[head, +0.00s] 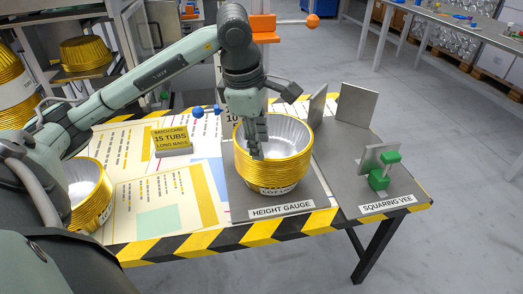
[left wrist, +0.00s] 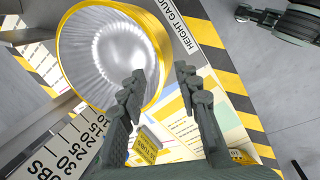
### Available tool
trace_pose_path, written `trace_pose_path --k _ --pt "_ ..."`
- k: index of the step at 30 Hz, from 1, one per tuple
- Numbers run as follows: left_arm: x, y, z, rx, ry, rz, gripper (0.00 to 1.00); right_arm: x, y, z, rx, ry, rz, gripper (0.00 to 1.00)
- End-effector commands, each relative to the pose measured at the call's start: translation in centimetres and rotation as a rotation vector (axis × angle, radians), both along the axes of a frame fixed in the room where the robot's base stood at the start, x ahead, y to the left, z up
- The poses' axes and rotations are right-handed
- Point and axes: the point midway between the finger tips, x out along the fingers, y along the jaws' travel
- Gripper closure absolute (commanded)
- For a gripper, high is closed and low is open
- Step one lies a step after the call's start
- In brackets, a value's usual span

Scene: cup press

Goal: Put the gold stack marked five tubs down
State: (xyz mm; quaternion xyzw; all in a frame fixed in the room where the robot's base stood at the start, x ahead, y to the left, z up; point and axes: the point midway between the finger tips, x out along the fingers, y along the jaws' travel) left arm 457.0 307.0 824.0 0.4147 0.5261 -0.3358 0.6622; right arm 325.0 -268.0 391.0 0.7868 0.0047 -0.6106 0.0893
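A gold stack of nested foil tubs (head: 272,165) stands upright on the grey height gauge plate (head: 236,203). Its front label is partly readable, and I cannot make out a tub count on it. My left gripper (head: 257,150) points down at the stack's opening, over the rim. In the left wrist view the fingers (left wrist: 160,70) are apart, one over the silver inside of the stack (left wrist: 105,50) and the other beyond its gold rim. I cannot tell whether they touch the wall. My right gripper is not in view.
Another gold stack (head: 92,205) stands at the table's left, partly behind my arm. A yellow batch card reading 15 tubs (head: 172,140) stands behind the printed sheets. The squaring vee (head: 375,195), with upright plates and a green clamp, is at right. The front edge is striped.

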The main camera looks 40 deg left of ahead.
Motion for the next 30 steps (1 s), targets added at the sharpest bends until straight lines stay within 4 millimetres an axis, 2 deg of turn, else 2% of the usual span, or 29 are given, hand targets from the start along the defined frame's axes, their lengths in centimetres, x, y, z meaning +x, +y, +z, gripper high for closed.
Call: trace_pose_path --k 1,6,12,30 --pt "-0.1 0.1 1.4 0.002 -0.008 0.000 0.68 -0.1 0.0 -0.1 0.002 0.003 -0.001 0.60" --pt "-1.0 0.1 4.8 0.000 -0.005 0.000 0.68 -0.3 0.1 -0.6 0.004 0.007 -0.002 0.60" --pt "-1.6 0.1 7.1 0.000 -0.001 0.000 0.68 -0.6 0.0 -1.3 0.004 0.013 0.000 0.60" --pt "-1.7 0.1 7.5 0.000 0.001 0.001 0.68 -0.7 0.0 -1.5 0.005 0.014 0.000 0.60"
